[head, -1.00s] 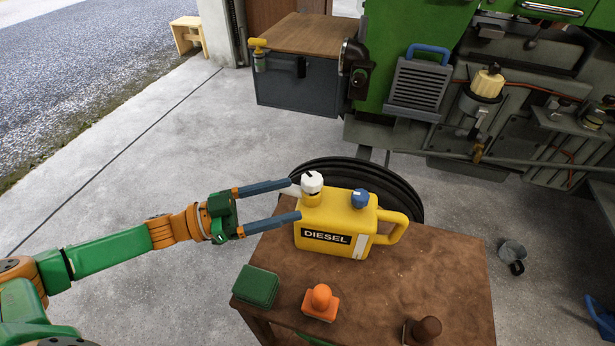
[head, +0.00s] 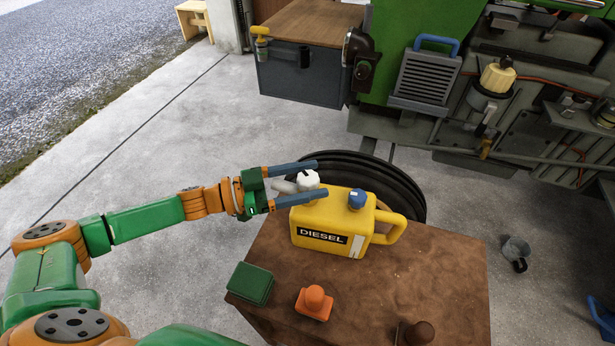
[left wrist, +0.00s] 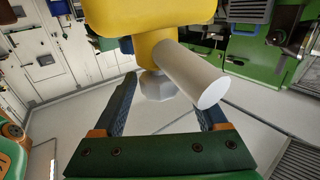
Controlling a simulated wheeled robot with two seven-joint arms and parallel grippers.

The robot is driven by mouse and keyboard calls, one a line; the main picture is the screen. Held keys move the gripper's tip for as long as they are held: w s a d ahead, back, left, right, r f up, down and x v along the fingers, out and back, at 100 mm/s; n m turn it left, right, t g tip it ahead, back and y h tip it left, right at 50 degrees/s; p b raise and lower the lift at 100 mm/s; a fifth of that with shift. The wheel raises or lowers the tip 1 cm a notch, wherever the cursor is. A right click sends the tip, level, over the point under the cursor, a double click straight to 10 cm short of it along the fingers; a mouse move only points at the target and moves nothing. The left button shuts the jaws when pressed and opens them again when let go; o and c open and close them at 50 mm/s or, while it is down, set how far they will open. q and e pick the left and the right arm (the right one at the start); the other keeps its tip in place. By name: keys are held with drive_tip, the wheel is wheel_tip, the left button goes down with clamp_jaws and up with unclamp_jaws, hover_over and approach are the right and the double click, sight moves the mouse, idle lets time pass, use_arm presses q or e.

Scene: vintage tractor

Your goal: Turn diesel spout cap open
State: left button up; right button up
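The yellow diesel can (head: 318,212) stands on the brown table. Its white spout cap (head: 308,180) sits at the can's upper left, beside a pale cylindrical spout (head: 284,187) that sticks out toward my arm. My left gripper (head: 321,178) is open, with one blue finger on each side of the cap. In the left wrist view, the faceted cap (left wrist: 157,86) shows between the spread fingers of the left gripper (left wrist: 165,90), with gaps on both sides. The spout (left wrist: 193,76) points toward that camera. My right gripper is not in view.
The brown table (head: 430,275) also holds a green box (head: 250,283), an orange knobbed block (head: 314,303) and a dark brown one (head: 415,333). The can has a blue cap (head: 357,199). A black tyre (head: 375,180) lies behind it; the green tractor stands beyond.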

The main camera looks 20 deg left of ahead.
use_arm(q)
clamp_jaws()
drive_tip(key=shift+s+r+n+t+y+p, duration=0.15)
drive_tip(key=shift+n+t+y+p, duration=0.45)
drive_tip(key=shift+p, duration=0.3)
drive_tip(key=n+t+y+p, duration=0.5)
drive_tip(key=y+p, duration=0.1)
drive_tip(key=p, duration=0.2)
drive_tip(key=shift+r+n+t, duration=0.1)
drive_tip(key=shift+n+t, duration=0.2)
drive_tip(key=shift+f+n+t+y+p, duration=0.2)
drive_tip(key=shift+n+t+y+p, duration=0.3)
drive_tip(key=shift+n+y+p, duration=0.9)
drive_tip(key=shift+m+y+b, duration=0.3)
drive_tip(key=shift+y+b, duration=0.15)
drive_tip(key=shift+y, duration=0.15)
drive_tip(key=shift+o, duration=1.1)
unclamp_jaws()
